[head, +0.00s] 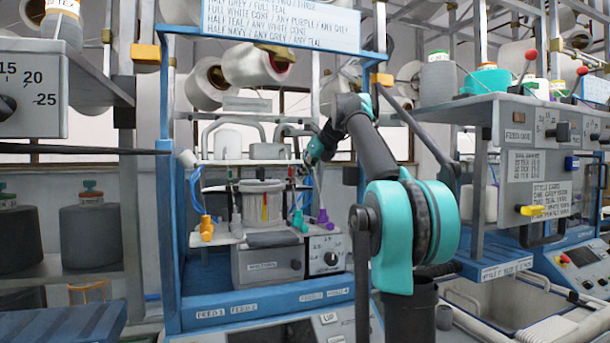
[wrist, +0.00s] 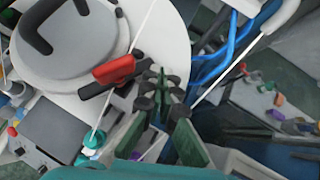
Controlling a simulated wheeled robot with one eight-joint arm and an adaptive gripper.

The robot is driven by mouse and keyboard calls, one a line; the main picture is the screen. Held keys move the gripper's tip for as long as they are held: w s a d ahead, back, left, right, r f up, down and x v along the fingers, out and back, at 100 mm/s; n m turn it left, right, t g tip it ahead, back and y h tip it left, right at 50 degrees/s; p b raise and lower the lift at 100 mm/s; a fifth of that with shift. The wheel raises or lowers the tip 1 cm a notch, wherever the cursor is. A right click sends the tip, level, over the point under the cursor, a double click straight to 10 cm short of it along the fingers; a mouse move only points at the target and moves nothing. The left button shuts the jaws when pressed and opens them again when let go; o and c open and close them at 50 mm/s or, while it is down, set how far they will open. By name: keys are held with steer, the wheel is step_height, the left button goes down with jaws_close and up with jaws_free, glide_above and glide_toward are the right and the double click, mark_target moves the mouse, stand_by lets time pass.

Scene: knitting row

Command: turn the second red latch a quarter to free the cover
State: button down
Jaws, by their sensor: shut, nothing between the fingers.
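In the wrist view, a red latch (wrist: 114,69) with a dark lower bar sits at the edge of a round white plate (wrist: 165,25). A grey round cover (wrist: 75,45) with a dark bent handle lies on that plate. My gripper (wrist: 163,92) is shut and empty, its black fingertips close together just right of the latch. I cannot tell whether they touch it. Only one red latch shows clearly. In the head view, my gripper (head: 314,152) is beside the white shelf inside the blue frame, and the latch cannot be made out there.
Blue tubes (wrist: 222,50) and a pale rod run close to the right of my fingers.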

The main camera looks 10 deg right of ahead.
steer(key=shift+w+a, duration=0.3)
steer(key=shift+w, duration=0.15)
stand_by(0.6)
steer(key=shift+s, duration=0.1)
stand_by(1.0)
steer(key=s+v, duration=0.1)
steer(key=v, duration=0.7)
steer(key=shift+a+f, duration=0.25)
steer(key=shift+a, duration=0.1)
